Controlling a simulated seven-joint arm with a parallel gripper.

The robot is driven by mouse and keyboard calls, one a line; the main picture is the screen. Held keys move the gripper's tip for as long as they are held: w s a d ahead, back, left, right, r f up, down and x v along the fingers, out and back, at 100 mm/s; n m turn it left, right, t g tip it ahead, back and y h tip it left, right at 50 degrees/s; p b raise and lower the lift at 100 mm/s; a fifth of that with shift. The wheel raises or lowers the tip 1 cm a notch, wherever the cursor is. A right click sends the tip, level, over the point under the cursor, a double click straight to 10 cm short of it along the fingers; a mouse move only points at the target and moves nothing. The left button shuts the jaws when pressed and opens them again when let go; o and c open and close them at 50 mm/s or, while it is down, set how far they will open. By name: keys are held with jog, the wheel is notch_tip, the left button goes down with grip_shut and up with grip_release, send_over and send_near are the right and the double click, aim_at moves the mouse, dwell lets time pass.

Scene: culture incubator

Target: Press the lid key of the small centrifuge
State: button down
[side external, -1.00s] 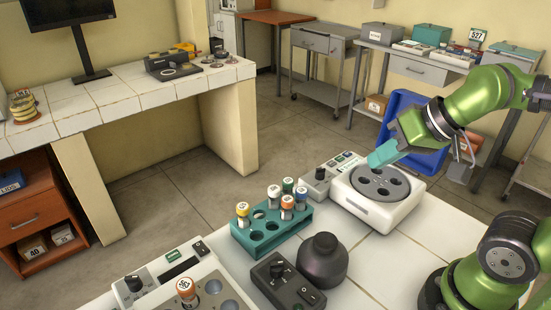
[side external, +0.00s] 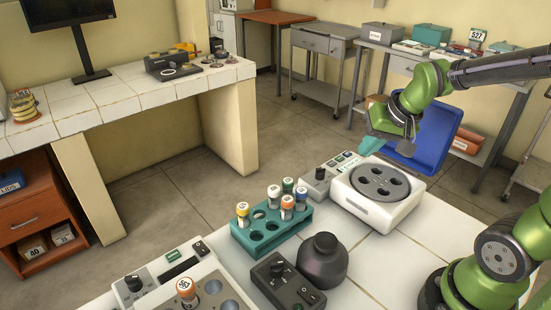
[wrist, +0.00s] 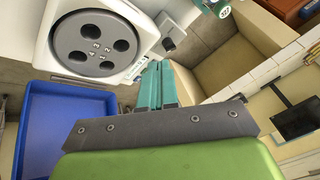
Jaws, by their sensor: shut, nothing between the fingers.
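The small centrifuge (side external: 372,209) is a white unit with a dark grey round rotor showing on top. It stands at the back of the tiled bench and also shows at the upper left in the wrist view (wrist: 152,38). Its control panel (side external: 343,163) has a dark knob and small keys; I cannot tell which is the lid key. My gripper (side external: 370,147) has teal fingers, shut and empty, behind the panel's right end in the side view. In the wrist view the fingertips (wrist: 157,64) lie beside the panel edge and partly hide it.
A teal tube rack (side external: 270,237) with capped tubes stands left of the centrifuge. A blue bin (side external: 431,140) stands beyond the bench. Bare tiles lie right of the bottle.

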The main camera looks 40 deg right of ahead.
jog(key=w+d+f+m+h, duration=0.3)
jog(key=w+d+f+m, duration=0.3)
jog(key=w+d, duration=0.65)
jog(key=r+t, duration=0.1)
jog(key=t, duration=0.2)
send_over(349, 155)
jog(key=shift+d+r+h, duration=0.1)
jog(key=shift+r+h, duration=0.1)
jog(key=shift+h, duration=0.2)
jog(key=shift+f, duration=0.15)
jog(key=shift+f, duration=4.3)
jog(key=shift+f, duration=0.1)
jog(key=shift+f, duration=0.3)
